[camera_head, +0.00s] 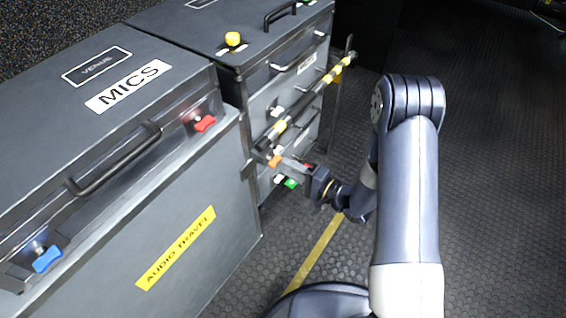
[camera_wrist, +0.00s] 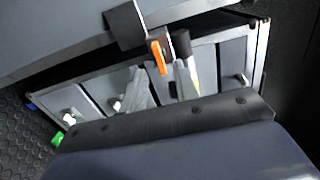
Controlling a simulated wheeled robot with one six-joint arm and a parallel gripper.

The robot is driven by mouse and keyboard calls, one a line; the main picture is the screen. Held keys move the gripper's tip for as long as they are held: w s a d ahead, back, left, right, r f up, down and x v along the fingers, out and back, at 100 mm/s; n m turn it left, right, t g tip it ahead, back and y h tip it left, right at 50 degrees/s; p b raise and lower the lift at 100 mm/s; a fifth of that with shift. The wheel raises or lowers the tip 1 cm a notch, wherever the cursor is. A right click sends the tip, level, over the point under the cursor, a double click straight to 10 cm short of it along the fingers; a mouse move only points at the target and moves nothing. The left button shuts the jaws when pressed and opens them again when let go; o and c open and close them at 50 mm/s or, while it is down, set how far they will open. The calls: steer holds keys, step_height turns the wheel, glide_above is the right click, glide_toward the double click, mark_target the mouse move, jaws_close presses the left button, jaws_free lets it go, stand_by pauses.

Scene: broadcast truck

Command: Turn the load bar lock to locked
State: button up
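The load bar (camera_head: 310,101) is a dark bar with yellow bands, running slantwise across the front of the drawer case. The orange lever at its near end, which looks like the load bar lock (camera_head: 274,161), also shows in the wrist view (camera_wrist: 158,57). My gripper (camera_head: 284,164) reaches in from the right with its tips at the orange lever. In the wrist view its two pale fingers (camera_wrist: 160,78) stand apart, with the lever between or just beyond their tips. I cannot tell whether they touch it. No lock markings can be read.
The large grey MICS case (camera_head: 190,235) stands close on the left, with a red latch (camera_head: 205,123) and a blue latch (camera_head: 47,259). The drawer case (camera_head: 262,92) has a yellow knob (camera_head: 232,39) on top. A green tag (camera_head: 291,183) sits low near my gripper. Floor (camera_head: 490,190) on the right is clear.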

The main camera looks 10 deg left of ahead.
mark_target(274, 161)
steer(key=v, duration=0.7)
steer(key=shift+d+p, duration=0.15)
steer(key=shift+p, duration=0.2)
steer(key=b+x, duration=0.1)
steer(key=x, duration=0.9)
steer(key=shift+a, duration=0.35)
steer(key=shift+w, duration=0.1)
